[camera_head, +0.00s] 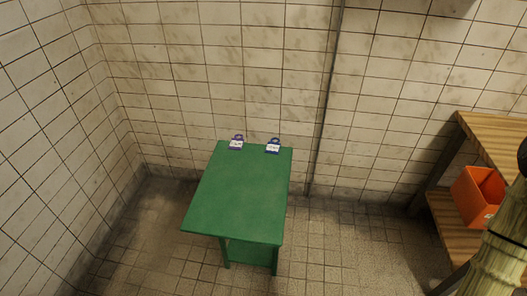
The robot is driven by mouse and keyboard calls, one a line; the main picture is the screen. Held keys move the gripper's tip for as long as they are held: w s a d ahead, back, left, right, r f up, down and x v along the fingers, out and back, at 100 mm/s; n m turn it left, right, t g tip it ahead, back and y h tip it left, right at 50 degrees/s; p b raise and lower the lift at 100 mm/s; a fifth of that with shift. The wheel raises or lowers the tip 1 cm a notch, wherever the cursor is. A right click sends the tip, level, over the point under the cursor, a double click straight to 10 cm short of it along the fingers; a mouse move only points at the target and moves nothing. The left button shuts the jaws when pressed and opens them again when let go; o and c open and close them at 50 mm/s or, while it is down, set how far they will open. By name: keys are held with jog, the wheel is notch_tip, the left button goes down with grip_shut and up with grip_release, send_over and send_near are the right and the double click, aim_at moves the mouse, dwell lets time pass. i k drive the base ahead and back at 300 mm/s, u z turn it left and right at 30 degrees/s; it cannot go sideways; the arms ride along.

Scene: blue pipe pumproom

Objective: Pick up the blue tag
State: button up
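Two small tags with white label faces are at the far edge of a green table (235,195). The right one, a dark blue tag (273,147), is near the table's far right corner. The left one, a more purple tag (236,143), is a short gap away near the far left corner. Both are small in the head view, and the print on their labels cannot be read. My gripper is not in view.
The table's middle and front are bare, and it has a lower shelf. Tiled walls stand behind and to the left. A wooden bench (492,133) at the right holds an orange bin (478,195) on its lower level. A vertical pipe (327,100) runs up the back wall. Floor around the table is clear.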

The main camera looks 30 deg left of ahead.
aim_at(272, 147)
jog(key=u, duration=1.2)
